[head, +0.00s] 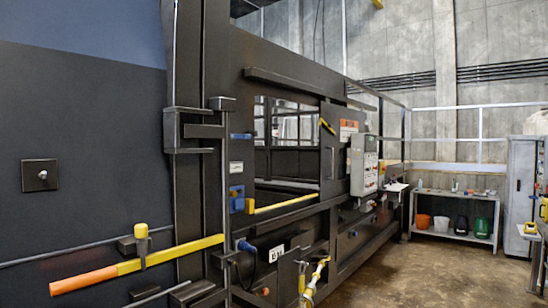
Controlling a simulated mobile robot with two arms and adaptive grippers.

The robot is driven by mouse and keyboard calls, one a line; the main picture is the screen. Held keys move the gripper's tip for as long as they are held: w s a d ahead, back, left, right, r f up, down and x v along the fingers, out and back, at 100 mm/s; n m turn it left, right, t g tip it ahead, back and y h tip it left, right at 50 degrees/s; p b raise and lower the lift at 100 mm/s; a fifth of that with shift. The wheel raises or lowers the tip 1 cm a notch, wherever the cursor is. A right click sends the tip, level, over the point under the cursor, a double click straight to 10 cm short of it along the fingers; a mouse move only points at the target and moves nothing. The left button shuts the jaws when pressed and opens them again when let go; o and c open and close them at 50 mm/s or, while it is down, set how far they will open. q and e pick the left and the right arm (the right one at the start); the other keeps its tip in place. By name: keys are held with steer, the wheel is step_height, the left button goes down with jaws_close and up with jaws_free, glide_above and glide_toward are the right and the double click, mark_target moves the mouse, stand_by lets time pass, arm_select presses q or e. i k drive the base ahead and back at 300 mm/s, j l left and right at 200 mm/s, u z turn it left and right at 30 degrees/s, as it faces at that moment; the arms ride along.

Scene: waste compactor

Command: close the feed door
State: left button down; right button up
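The waste compactor's dark frame (240,60) fills the middle of the head view. Its feed opening shows as a gap through which railings and light are visible. A dark panel (334,155) with a yellow-and-black handle (327,126) stands at the right side of the gap; it looks like the feed door, slid open. A yellow strip (285,203) runs along the opening's lower edge. Neither of my grippers can be made out in the head view.
A grey control box (364,165) sits right of the opening. A yellow bar with an orange end (140,265) juts out at lower left. A yellow-and-white fitting (315,280) stands low in front. A shelf with buckets (457,237) stands at the back right. The brown floor (440,275) is mostly clear.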

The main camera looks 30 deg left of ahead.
mark_target(339, 118)
steer(key=u, duration=0.5)
steer(key=i+l+z, duration=0.1)
steer(key=i+z, duration=0.2)
steer(key=i, duration=0.2)
steer(key=i+l+z, duration=0.25)
steer(key=i, duration=0.85)
steer(key=i+j+z, duration=0.25)
steer(key=i, duration=0.85)
steer(key=i+l, duration=0.1)
steer(key=i, duration=2.2)
steer(key=i+u, duration=0.25)
steer(key=i, duration=0.3)
steer(key=i+u, duration=0.3)
steer(key=i, duration=0.2)
steer(key=i+l+u, duration=0.25)
steer(key=i, duration=0.3)
steer(key=i+l+u, duration=0.25)
steer(key=i, duration=0.25)
